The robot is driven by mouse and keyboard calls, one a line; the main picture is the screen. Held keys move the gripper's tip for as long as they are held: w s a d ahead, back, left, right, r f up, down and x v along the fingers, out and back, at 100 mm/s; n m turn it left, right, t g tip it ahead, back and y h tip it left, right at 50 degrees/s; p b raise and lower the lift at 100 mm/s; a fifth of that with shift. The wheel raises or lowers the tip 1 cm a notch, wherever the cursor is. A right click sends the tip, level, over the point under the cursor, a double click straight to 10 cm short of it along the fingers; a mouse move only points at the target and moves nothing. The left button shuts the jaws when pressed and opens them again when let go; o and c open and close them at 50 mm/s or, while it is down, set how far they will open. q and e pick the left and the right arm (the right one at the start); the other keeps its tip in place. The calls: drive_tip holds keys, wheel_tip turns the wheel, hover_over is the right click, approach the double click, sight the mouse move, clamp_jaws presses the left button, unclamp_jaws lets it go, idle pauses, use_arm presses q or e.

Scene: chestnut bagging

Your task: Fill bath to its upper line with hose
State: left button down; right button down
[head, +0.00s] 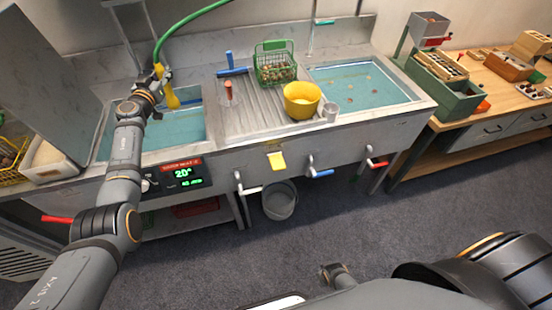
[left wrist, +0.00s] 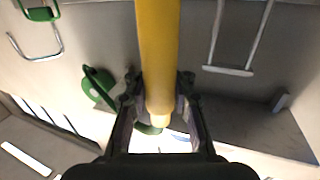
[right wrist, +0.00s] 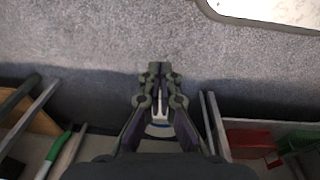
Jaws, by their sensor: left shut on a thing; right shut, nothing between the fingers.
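The hose is green (head: 190,18) with a yellow nozzle (head: 172,98). My left gripper (head: 161,76) is shut on the nozzle, which points down over the left basin (head: 198,88). The left wrist view shows the yellow nozzle (left wrist: 158,50) between the fingers. Blue-green water (head: 178,130) stands in this basin. My arm hides part of it, and I cannot make out a level line or a stream. A display (head: 182,175) on the basin's front reads about 20°. My right gripper (right wrist: 157,75) is shut and empty, above the floor.
A ribbed drainboard (head: 240,112) separates the left basin from a right basin (head: 412,88) with water and small brown floating things. A bucket (head: 279,202) is underneath.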

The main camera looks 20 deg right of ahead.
drive_tip(key=w+a+r, duration=0.2)
drive_tip(key=w+r, duration=0.1)
drive_tip(key=w, duration=0.4)
drive_tip(key=w+a+r, duration=0.1)
drive_tip(key=w+r, duration=0.3)
drive_tip(key=w, duration=0.2)
wheel_tip(320, 180, up, 40)
drive_tip(key=r+t, duration=0.1)
drive_tip(key=t, duration=0.1)
hover_over(279, 164)
drive_tip(key=s, duration=0.4)
drive_tip(key=shift+a+f+y, duration=0.1)
drive_tip(key=shift+f+y, duration=0.2)
drive_tip(key=x, duration=1.2)
drive_tip(key=shift+s+f, duration=0.3)
drive_tip(key=shift+f, duration=0.8)
